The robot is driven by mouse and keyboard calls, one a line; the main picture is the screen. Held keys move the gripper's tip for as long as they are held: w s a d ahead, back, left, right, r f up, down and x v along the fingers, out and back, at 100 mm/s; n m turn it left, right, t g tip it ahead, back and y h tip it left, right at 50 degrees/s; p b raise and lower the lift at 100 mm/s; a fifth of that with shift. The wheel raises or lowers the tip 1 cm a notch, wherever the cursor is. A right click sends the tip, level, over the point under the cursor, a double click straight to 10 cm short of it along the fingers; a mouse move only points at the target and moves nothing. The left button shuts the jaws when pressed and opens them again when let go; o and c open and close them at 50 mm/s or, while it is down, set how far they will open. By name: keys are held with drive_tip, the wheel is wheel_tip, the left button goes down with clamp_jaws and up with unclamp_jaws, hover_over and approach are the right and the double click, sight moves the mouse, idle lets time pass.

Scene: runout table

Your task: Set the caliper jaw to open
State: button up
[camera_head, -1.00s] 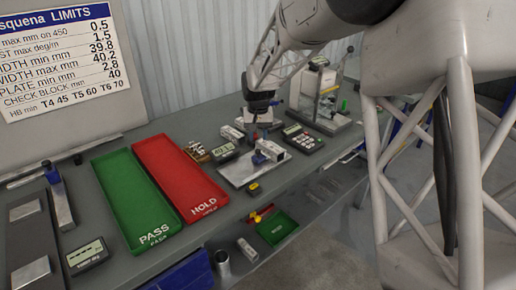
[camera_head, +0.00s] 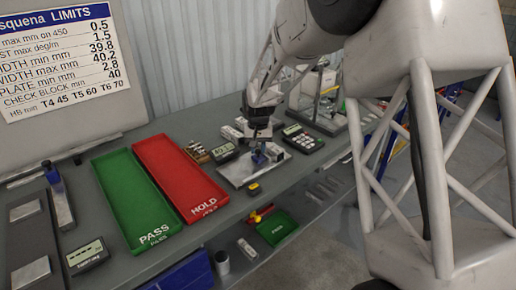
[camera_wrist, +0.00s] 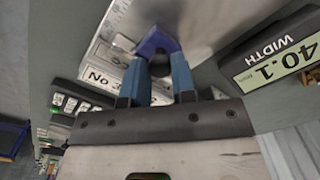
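The caliper is a bright metal plate (camera_head: 238,173) with a blue jaw knob (camera_head: 274,151) and a pale block near it. My gripper (camera_head: 257,158) is low over the plate, at the knob. In the wrist view my gripper (camera_wrist: 159,60) has its two blue fingers apart. The dark blue knob (camera_wrist: 157,41) shows at and beyond the fingertips; I cannot tell whether they touch it. A pale block marked "No" (camera_wrist: 98,77) lies beside the left finger. The width display (camera_wrist: 285,62) reads 40.1. The jaw's own gap is hidden.
A green PASS tray (camera_head: 135,200) and a red HOLD tray (camera_head: 180,178) lie left of the plate. A keypad instrument (camera_head: 303,138) stands to its right. A small yellow-black item (camera_head: 253,189) lies at the front. A green bin (camera_head: 277,228) sits below the table edge.

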clamp_jaws()
drive_tip(key=shift+s+a, duration=1.75)
drive_tip(key=shift+a, duration=0.05)
drive_tip(key=shift+o, duration=1.6)
unclamp_jaws()
drive_tip(key=shift+r, duration=0.15)
wheel_tip(320, 180, up, 8)
drive_tip(key=shift+f, duration=0.2)
drive_tip(key=shift+d, duration=0.1)
